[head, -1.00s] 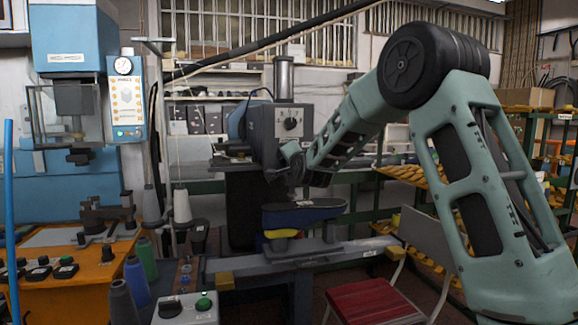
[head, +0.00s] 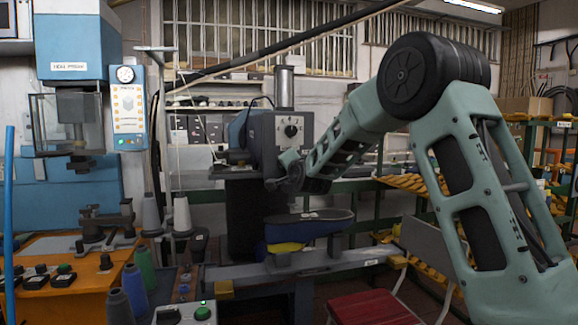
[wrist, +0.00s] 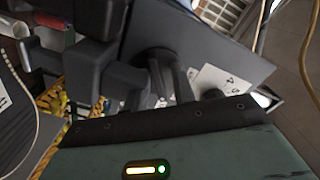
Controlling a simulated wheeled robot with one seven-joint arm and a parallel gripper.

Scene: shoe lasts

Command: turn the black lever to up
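A black lever-like knob (head: 291,131) sits on a pale marked dial on the front of the grey machine (head: 262,140). Its exact pointing direction is too small to tell. My gripper (head: 284,174) is just below and slightly left of the dial in the head view, close to the machine front. In the wrist view, dark blocks and finger-like parts (wrist: 165,78) crowd against a dark panel (wrist: 205,35). A white plate with digits (wrist: 222,84) shows beside them, partly covered by a dark round part. I cannot tell whether my fingers touch the knob or how far apart they are.
A dark blue and yellow shoe-last piece (head: 308,228) stands on a grey bench below my gripper. A control box (head: 185,313) with black and green knobs is at the front. Thread cones (head: 182,215) and a blue press (head: 70,45) are left. A red stool (head: 370,307) is low right.

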